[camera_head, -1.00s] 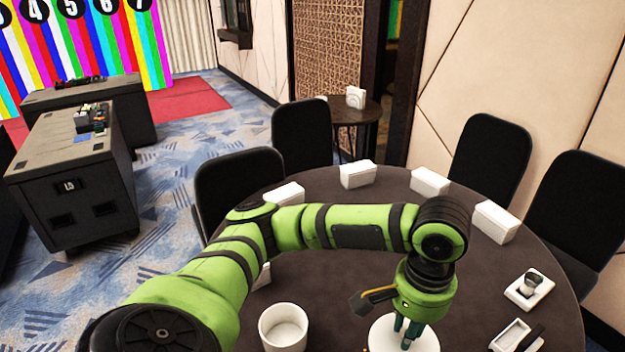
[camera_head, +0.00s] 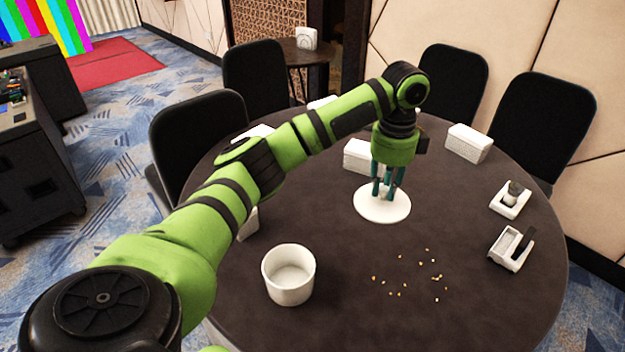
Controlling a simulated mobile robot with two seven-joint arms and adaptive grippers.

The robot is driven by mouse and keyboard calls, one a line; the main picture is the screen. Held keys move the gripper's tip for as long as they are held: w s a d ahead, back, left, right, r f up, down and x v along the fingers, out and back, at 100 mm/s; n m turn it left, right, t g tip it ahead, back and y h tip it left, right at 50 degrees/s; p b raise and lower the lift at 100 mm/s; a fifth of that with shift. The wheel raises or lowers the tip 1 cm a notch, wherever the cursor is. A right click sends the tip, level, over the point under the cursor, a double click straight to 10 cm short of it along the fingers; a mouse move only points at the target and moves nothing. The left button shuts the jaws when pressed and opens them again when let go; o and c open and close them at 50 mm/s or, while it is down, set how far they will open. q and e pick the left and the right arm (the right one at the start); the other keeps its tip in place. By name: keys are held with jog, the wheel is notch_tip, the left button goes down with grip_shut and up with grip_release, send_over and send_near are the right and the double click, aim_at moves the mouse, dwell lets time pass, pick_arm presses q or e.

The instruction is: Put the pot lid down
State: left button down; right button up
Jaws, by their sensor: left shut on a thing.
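The pot lid (camera_head: 383,208) is a flat white disc near the middle of the round dark table (camera_head: 330,322). My left gripper (camera_head: 386,190) points down over it, with its fingers shut at the lid's centre, where the knob is mostly hidden. I cannot tell whether the lid touches the table or hangs just above it. The white pot (camera_head: 289,275) stands open and upright on the table, to the left of and nearer than the lid. My right gripper is not in view.
Small crumbs (camera_head: 405,285) lie scattered nearer than the lid. White boxes (camera_head: 468,143) stand along the far rim. Two small white trays with items, one of them here (camera_head: 510,200), sit at the right. Black chairs (camera_head: 540,125) surround the table. The table's front right is clear.

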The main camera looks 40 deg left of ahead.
pick_arm(q)
jog(key=w+a+f+m+b, duration=0.1)
jog(key=a+m, duration=0.1)
jog(key=m, duration=0.1)
jog(key=w+a+f+m+b, duration=0.2)
jog(key=shift+w+f+m, duration=0.15)
jog(key=shift+w+m, duration=0.05)
jog(key=shift+m, duration=0.2)
jog(key=shift+s+a+f+m+b, duration=0.5)
jog(key=shift+a+f+m, duration=0.85)
jog(key=shift+a+f, duration=1.25)
jog(key=shift+s+a+f+m+b, duration=0.5)
jog(key=shift+a+f+m, duration=0.8)
jog(key=shift+a+f, duration=1.25)
jog(key=shift+s+a+f+m+b, duration=0.5)
jog(key=shift+a+f+m, duration=0.85)
jog(key=shift+a+f, duration=1.25)
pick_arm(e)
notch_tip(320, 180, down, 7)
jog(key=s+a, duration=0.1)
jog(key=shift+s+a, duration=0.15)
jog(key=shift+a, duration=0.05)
pick_arm(q)
jog(key=shift+a+r, duration=0.3)
jog(key=shift+a, duration=0.05)
